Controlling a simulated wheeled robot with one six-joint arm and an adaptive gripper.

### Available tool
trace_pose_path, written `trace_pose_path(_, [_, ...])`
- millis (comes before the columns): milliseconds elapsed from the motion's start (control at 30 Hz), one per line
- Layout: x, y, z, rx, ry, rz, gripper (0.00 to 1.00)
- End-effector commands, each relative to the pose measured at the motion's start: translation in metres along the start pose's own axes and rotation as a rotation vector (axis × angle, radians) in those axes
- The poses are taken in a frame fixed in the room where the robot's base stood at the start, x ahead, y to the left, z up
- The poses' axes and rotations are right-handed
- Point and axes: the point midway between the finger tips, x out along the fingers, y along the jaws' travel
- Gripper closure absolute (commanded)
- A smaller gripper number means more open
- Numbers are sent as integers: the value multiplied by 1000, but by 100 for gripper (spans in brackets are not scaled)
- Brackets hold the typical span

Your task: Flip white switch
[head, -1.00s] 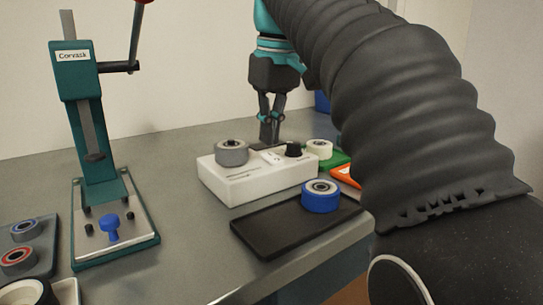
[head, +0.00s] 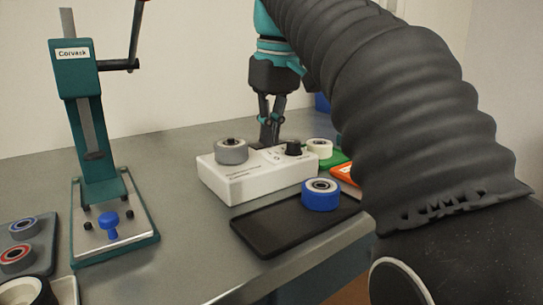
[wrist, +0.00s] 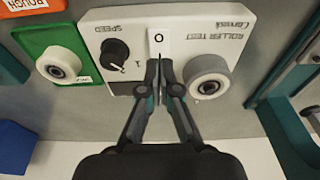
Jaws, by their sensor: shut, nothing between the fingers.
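The white roller test box (head: 240,184) stands on the grey bench in the head view and fills the top of the wrist view (wrist: 120,22). Its white switch (wrist: 160,38), marked "O", sits between the black speed knob (wrist: 115,52) and the grey-white roller (wrist: 208,76). My gripper (wrist: 158,64) is shut and empty, with its fingertips at the near end of the switch. I cannot tell whether they touch it. In the head view my gripper (head: 269,142) points down behind the box, its tips partly hidden.
A black tray (head: 265,232) with a blue roller (head: 320,195) lies in front of the box. A green tray (wrist: 45,42) with a white roller (wrist: 62,66) stands beside it. A teal press (head: 95,150) stands at left.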

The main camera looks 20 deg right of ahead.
Motion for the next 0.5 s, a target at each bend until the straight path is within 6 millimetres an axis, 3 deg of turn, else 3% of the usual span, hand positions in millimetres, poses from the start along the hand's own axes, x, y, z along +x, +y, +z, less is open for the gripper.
trace_pose_path(500, [7, 0, 1, 0, 0, 0, 100])
